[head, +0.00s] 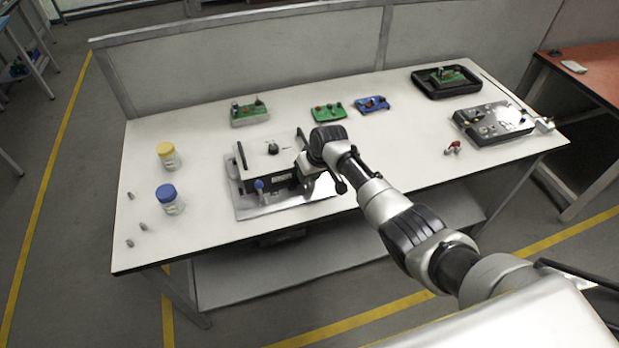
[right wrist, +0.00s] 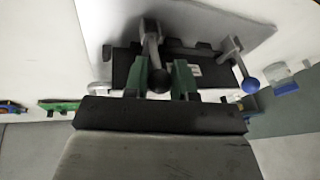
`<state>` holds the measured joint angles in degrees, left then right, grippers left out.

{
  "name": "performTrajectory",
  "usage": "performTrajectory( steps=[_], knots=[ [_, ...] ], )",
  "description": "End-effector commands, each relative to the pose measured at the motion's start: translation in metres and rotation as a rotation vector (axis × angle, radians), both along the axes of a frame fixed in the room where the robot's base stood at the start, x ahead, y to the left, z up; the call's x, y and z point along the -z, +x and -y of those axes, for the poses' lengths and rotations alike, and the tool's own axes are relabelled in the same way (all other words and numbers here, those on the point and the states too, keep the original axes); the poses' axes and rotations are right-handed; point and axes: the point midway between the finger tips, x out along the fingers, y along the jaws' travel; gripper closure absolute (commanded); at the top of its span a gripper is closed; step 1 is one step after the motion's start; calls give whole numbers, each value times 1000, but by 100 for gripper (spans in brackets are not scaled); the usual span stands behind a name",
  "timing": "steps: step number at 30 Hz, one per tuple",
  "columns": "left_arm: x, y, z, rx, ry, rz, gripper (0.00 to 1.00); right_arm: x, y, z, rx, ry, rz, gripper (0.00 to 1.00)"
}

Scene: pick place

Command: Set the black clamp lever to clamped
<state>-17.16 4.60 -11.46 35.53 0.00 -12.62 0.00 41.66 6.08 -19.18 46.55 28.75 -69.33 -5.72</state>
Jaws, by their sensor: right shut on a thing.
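The clamp fixture (head: 275,165) stands on a metal plate on the white table, left of my right arm in the head view. My right gripper (head: 304,162) is at the fixture's right end. In the right wrist view, the black clamp lever (right wrist: 158,82) shows its ball knob between the green fingers of my right gripper (right wrist: 164,72), which is shut on it. The lever's metal arm runs up from the knob. In the head view this lever is hidden behind my wrist. A second lever with a blue knob (head: 259,185) is on the fixture's left part. My left gripper is not in view.
Two jars, yellow-lidded (head: 167,155) and blue-lidded (head: 169,198), stand at the left with several small grey pieces. Green boards (head: 249,112) and a blue board (head: 372,104) lie behind. A metal panel (head: 492,122) lies right. The table's front middle is clear.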

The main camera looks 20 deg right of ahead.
Motion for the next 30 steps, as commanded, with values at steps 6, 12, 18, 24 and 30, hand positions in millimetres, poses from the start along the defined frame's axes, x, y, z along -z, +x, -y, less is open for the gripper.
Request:
performTrajectory(
  steps=[6,12,18,24,30],
  knots=[
    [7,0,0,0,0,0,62,1,3,0,0,-3,-79,100],
    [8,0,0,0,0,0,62,1,3,-1,0,-3,-106,100],
    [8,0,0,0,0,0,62,1,3,-1,0,-3,-111,100],
    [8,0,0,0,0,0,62,1,3,0,-1,-4,-110,73],
    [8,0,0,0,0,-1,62,0,3,0,-1,-3,-109,50]
  ],
)
